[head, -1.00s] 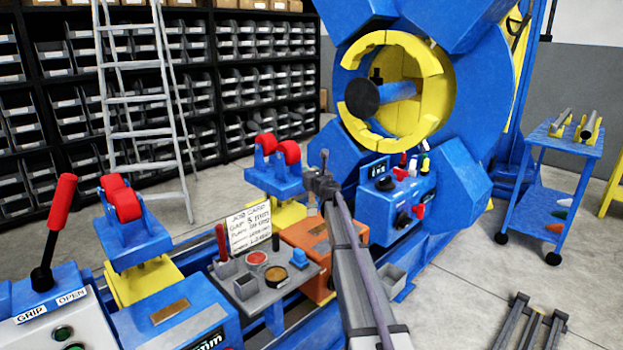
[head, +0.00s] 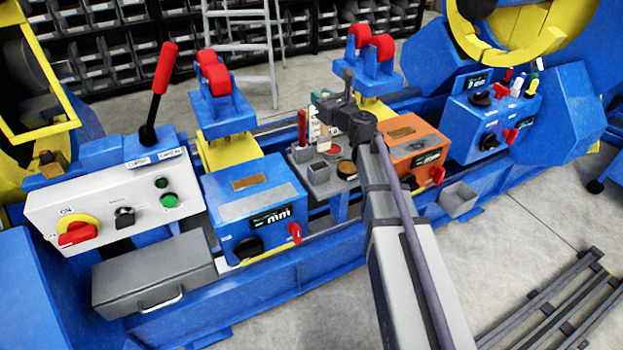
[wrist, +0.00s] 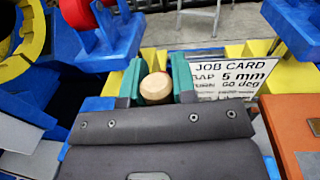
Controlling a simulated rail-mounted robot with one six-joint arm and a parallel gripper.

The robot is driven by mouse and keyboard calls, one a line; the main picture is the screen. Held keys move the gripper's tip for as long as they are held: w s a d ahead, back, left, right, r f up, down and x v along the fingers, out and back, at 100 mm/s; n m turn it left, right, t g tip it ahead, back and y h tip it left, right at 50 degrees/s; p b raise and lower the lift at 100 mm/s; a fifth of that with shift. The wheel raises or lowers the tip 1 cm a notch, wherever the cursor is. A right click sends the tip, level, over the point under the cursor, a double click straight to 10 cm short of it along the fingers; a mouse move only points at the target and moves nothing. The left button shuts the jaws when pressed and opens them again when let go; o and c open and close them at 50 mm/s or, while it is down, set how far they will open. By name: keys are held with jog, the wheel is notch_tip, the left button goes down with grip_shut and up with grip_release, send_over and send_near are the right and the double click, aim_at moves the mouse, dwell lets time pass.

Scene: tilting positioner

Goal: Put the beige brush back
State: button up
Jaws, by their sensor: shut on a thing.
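The beige brush (wrist: 155,87) shows in the wrist view only as a round, pale end between the teal fingers of my gripper (wrist: 157,80). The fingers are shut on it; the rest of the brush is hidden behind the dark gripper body. In the head view my gripper (head: 326,107) is over the back of the grey tool tray (head: 322,186), close to the job card. I cannot tell whether the brush touches the tray. The tray holds small square cups, a red round pot (head: 333,151) and an amber one (head: 347,170).
A red-handled tool (head: 302,127) stands upright at the tray's left. The job card (wrist: 222,76) stands just behind and right of my gripper in the wrist view. A blue roller stand (head: 222,108) is left, an orange box (head: 412,143) right.

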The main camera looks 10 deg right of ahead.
notch_tip(320, 180, down, 10)
jog(key=s+a+n+y+b, duration=0.1)
jog(key=s+a+b, duration=0.1)
jog(key=b, duration=0.8)
jog(key=shift+s+f+g, duration=0.15)
jog(key=shift+g, duration=0.25)
jog(key=o, duration=0.4)
jog(key=shift+f, duration=0.1)
jog(key=o, duration=0.5)
